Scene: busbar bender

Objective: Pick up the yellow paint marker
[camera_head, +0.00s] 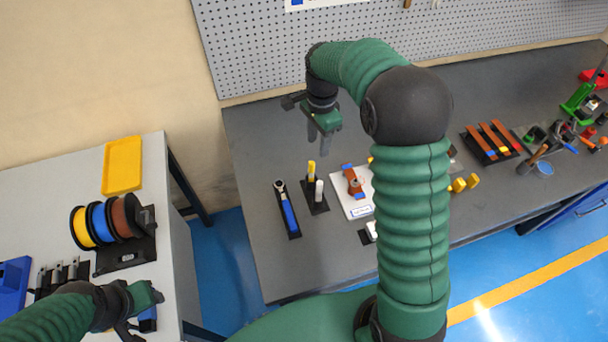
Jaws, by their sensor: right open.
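The yellow paint marker (311,168) stands upright in a small black holder (315,208) on the grey bench. A white marker (319,190) stands beside it in the same holder. My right gripper (318,143) is open and empty, fingers pointing down, above and slightly behind the yellow marker in the picture. It looks apart from the marker, though the exact gap is hard to judge. My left gripper (143,318) is at the lower left over the light table, far from the marker; its jaw opening is unclear.
A blue-handled tool (289,214) lies in a black tray left of the holder. A white board (360,203) with an orange-brown part is at right, partly hidden by my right arm. The pegboard (400,40) rises behind. Coloured spools (103,222) stand near my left gripper.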

